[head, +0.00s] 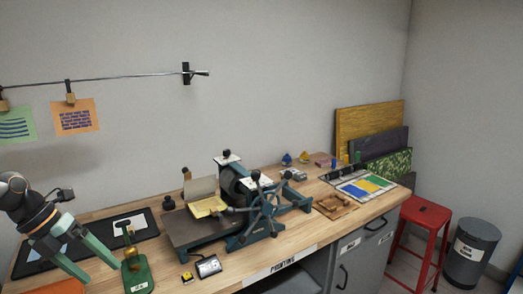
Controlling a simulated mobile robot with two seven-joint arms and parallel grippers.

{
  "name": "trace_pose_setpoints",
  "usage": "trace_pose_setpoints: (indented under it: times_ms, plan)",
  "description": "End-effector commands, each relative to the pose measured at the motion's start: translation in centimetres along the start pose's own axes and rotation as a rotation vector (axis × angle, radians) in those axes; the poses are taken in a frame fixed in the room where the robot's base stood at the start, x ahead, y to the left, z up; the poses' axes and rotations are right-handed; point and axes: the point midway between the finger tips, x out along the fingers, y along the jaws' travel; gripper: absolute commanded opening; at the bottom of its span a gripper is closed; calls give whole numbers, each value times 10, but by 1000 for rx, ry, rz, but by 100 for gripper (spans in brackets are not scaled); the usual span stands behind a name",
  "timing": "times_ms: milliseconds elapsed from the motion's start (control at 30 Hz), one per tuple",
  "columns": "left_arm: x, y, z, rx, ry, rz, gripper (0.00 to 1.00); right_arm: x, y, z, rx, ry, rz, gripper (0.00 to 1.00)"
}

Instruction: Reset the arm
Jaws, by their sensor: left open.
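My left gripper (103,274) comes in at the lower left, above the left end of the wooden workbench (160,270). Its two green fingers are spread apart and point down to the right, with nothing seen between them. The right fingertip is close beside a small green stand with a brass-coloured top (138,275); I cannot tell whether they touch. My right arm and gripper are not in view.
A dark mat (150,232) lies behind the gripper. A blue-green press with a wheel (262,205) fills the bench's middle. A small device with a screen (208,267) lies near the front edge. A red stool (424,215) and grey bin (472,250) stand right.

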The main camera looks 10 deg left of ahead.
Motion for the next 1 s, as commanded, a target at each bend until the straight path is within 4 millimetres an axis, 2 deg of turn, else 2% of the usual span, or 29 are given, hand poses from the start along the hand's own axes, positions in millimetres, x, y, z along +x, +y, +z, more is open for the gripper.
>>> trace_pose_setpoints:
  times_ms: [33,300,567,800,1000]
  plan:
    - [14,9,-4,-61,-23,-80,90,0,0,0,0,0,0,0]
    - [84,47,-22,-451,-195,-454,90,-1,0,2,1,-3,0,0]
    - [154,78,-56,-917,-343,-712,90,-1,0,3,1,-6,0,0]
    - [227,91,-107,-1406,-421,-844,90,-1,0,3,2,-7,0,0]
    - [291,75,-164,-1840,-414,-874,90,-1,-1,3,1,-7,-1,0]
